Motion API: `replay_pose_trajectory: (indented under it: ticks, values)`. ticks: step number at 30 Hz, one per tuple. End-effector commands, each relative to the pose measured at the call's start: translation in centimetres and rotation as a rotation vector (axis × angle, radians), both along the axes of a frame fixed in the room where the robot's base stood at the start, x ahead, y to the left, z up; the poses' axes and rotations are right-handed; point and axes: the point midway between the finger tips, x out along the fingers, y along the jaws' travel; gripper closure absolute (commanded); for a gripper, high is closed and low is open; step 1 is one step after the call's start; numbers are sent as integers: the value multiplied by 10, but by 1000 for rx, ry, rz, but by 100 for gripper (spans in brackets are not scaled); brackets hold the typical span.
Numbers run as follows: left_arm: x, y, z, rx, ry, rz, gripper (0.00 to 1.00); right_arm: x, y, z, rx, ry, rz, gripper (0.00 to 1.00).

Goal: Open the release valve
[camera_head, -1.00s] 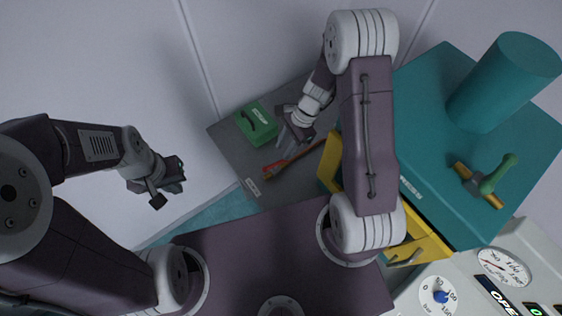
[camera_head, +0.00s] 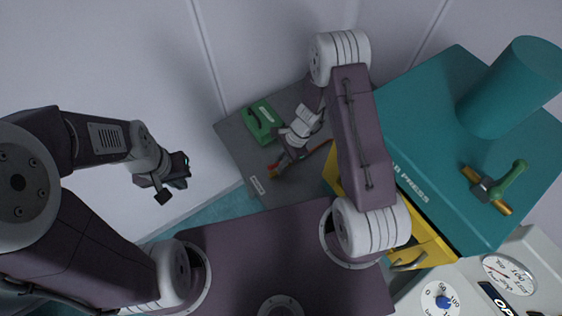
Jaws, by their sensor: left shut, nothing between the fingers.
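The valve (camera_head: 485,188) has a green lever handle (camera_head: 511,177) and a brass pipe. It sits on top of the teal press (camera_head: 437,120), in front of a teal cylinder. The lever slants up and to the right across the pipe. My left gripper (camera_head: 175,183) is shut and empty, in front of the white wall at the left, far from the valve. My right gripper (camera_head: 282,161) hangs over the grey table, close to a red and brown stick-like tool (camera_head: 273,171). Its fingers are too small and dark to tell open from shut, or whether they touch the tool.
A green box with a dark handle (camera_head: 263,121) lies on the grey table (camera_head: 236,150). The press has a yellow front (camera_head: 428,247). A light panel with a blue knob (camera_head: 443,302) and a gauge (camera_head: 509,275) is at the lower right. The teal top around the valve is clear.

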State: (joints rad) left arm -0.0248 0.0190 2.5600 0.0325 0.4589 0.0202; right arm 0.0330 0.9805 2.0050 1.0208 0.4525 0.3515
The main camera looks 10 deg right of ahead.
Motion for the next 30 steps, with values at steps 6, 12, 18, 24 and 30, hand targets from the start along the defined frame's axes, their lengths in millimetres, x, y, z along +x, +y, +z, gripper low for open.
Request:
replay_pose_trajectory:
  ticks: [6,12,18,24,30]
  values:
    - [0,0,3,0,0,0,100,0,0,1,0,0,36,100]
    - [0,0,7,0,0,0,100,0,0,0,0,0,164,100]
    - [0,0,6,0,0,0,100,0,0,0,0,0,171,100]
    - [0,0,6,0,0,0,100,-1,0,0,0,1,170,67]
    - [0,0,7,0,0,0,100,0,0,0,0,1,168,67]
